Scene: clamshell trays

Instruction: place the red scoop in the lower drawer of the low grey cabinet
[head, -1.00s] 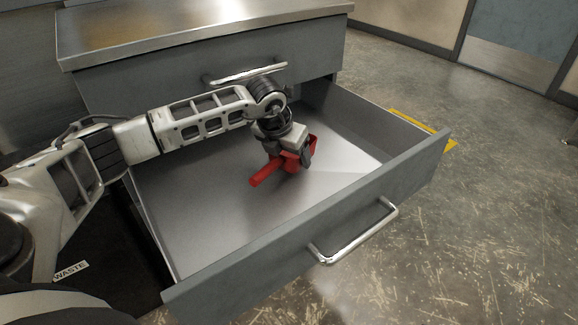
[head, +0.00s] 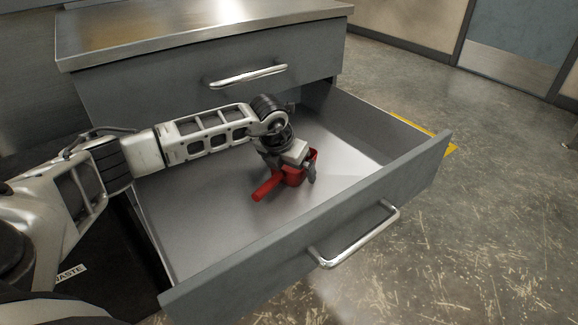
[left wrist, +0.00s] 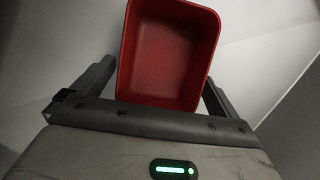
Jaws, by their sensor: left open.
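The red scoop (head: 266,188) is inside the open lower drawer (head: 210,240) of the low grey cabinet (head: 160,90), with its handle pointing toward the lower left. It appears to rest on the drawer floor. My left gripper (head: 294,174) is down in the drawer, right over the scoop, and hides part of it. In the left wrist view the scoop's empty bowl (left wrist: 165,55) lies just beyond the palm, between the two spread fingers (left wrist: 152,92). The fingers are open, with a gap on each side. My right gripper is not in view.
The upper drawer (head: 200,80) is closed above the open one. The open drawer's front panel with its handle (head: 355,235) juts out toward the lower right. The drawer floor around the scoop is bare. Open floor (head: 490,200) lies to the right.

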